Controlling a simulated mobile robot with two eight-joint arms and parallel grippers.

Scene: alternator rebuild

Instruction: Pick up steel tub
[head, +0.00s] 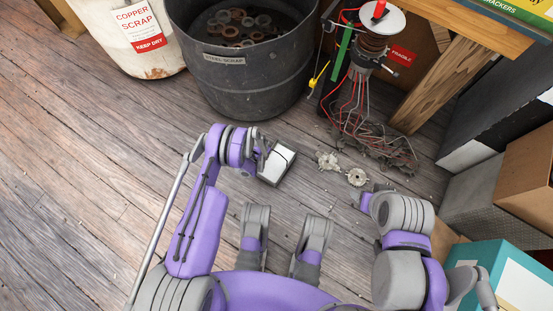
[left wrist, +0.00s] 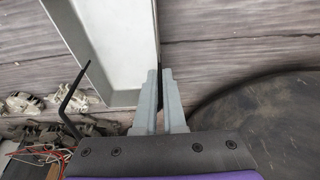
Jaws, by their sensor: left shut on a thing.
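The small silver steel tub (head: 279,165) is at the end of my left arm in the head view, tilted, in front of the big dark scrap bin. In the left wrist view its pale wall and rim (left wrist: 124,50) run up from my left gripper (left wrist: 161,88). The two grey fingers are close together, shut on the tub's edge. Whether the tub touches the floor is unclear. My right gripper (head: 366,199) is low at the right in the head view, apart from the tub; its fingers are not clear.
The dark bin (head: 250,85) labelled steel scrap stands just behind the tub. A white copper scrap drum (head: 165,62) is at its left. Wires and pale broken parts (head: 357,177) lie to the right, below a wire-covered stand (head: 366,70). Boxes line the right edge. The left floor is clear.

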